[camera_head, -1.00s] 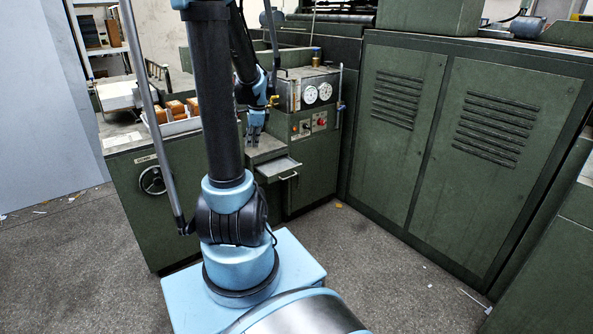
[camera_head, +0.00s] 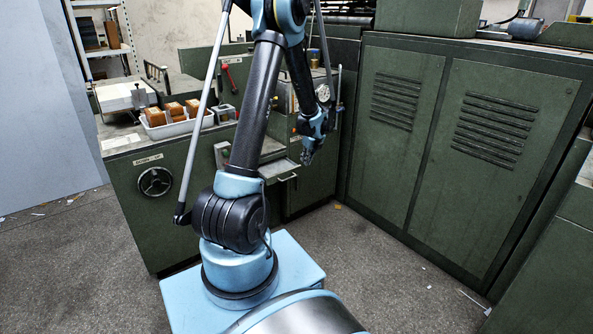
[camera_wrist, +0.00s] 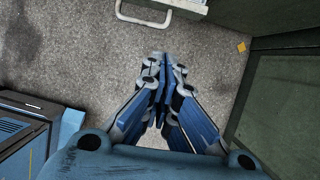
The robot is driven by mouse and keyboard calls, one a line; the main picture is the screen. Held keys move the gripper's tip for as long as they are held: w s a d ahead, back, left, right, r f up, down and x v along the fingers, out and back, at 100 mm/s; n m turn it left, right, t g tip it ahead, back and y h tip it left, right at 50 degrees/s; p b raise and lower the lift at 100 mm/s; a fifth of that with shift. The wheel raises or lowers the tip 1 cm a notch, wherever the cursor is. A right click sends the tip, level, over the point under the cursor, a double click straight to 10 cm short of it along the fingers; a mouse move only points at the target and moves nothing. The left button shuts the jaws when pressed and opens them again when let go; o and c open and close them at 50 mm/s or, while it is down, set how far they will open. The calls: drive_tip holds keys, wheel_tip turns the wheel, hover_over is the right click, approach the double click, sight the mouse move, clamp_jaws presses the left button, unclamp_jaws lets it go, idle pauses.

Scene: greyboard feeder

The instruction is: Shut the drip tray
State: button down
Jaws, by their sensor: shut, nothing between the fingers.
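The drip tray (camera_head: 281,170) is a shallow grey tray sticking out of the front of the green machine, below a grey ledge, with a pale bar handle (camera_head: 289,179) on its front. My gripper (camera_head: 307,160) hangs pointing down, shut and empty, just right of the tray in the head view. In the wrist view my gripper (camera_wrist: 161,60) is over the floor. The handle (camera_wrist: 140,19) shows at the top edge of that view, apart from the fingers, with only a sliver of the tray. My arm hides part of the machine left of the tray.
A green cabinet with louvred doors (camera_head: 440,120) stands to the right. A white bin of orange-brown blocks (camera_head: 178,124) sits on the left bench, above a handwheel (camera_head: 155,181). The floor (camera_head: 370,240) before the machine is clear except for small scraps.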

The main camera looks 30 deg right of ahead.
drive_tip(key=shift+w+a+f, duration=0.1)
drive_tip(key=shift+w+f, duration=1.15)
drive_tip(key=shift+f, duration=0.3)
drive_tip(key=shift+w+a+f, duration=0.1)
drive_tip(key=shift+w+f, duration=1.2)
drive_tip(key=shift+f, duration=0.25)
drive_tip(key=shift+w+a+f, duration=0.1)
drive_tip(key=shift+w+f, duration=1.15)
drive_tip(key=shift+f, duration=0.3)
drive_tip(key=shift+w, duration=0.1)
approach(284, 167)
drive_tip(key=w+f, duration=0.1)
drive_tip(key=w, duration=0.1)
drive_tip(key=w+f, duration=0.4)
drive_tip(key=shift+a+f, duration=0.15)
drive_tip(key=shift+a, duration=0.25)
drive_tip(key=s, duration=0.4)
drive_tip(key=shift+s+d+r, duration=0.2)
drive_tip(key=shift+d, duration=0.1)
drive_tip(key=v, duration=0.9)
drive_tip(key=shift+r, duration=0.25)
